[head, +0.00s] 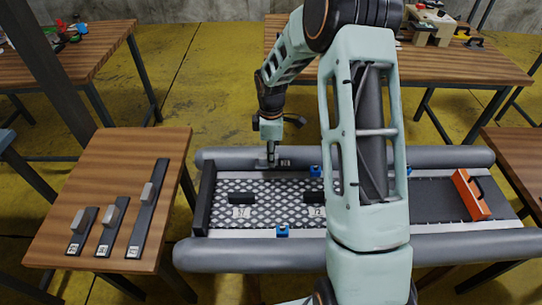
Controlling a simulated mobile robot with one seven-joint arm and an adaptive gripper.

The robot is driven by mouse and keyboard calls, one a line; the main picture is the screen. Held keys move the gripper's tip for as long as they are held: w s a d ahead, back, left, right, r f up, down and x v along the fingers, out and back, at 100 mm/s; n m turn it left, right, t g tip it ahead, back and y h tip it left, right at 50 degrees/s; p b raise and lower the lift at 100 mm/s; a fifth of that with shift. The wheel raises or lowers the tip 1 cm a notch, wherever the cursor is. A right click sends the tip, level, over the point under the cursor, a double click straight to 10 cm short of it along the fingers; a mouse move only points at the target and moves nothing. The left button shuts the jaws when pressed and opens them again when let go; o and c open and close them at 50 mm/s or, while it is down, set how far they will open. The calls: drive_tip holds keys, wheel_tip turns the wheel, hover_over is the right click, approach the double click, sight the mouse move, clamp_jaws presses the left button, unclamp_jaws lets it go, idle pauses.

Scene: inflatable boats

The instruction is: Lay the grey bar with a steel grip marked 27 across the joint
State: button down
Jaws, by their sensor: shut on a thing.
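My gripper (271,158) reaches down at the far side tube of the grey inflatable boat (230,254). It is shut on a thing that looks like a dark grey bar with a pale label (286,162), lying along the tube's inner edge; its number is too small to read. Three dark bars with steel grips lie on the left wooden table: a short one (75,243), a middle one (105,241) and a long one (140,232). Their labels are unreadable here. The boat's patterned floor (270,218) carries white number tags; my arm hides the floor's middle, and I cannot make out the joint.
Black blocks stand on the floor at the left (241,198) and near my arm (313,197). Blue fittings (282,231) sit along the boat's sides. An orange frame (470,195) stands at the right end. Tables with tools (480,65) are behind.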

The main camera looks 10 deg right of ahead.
sight(271, 176)
drive_tip(key=shift+f, duration=0.1)
drive_tip(key=shift+f+b, duration=0.9)
drive_tip(key=shift+f, duration=0.5)
drive_tip(key=shift+f+b, duration=0.9)
drive_tip(key=shift+f, duration=0.55)
drive_tip(key=c, duration=1.7)
unclamp_jaws()
drive_tip(key=shift+c, duration=0.2)
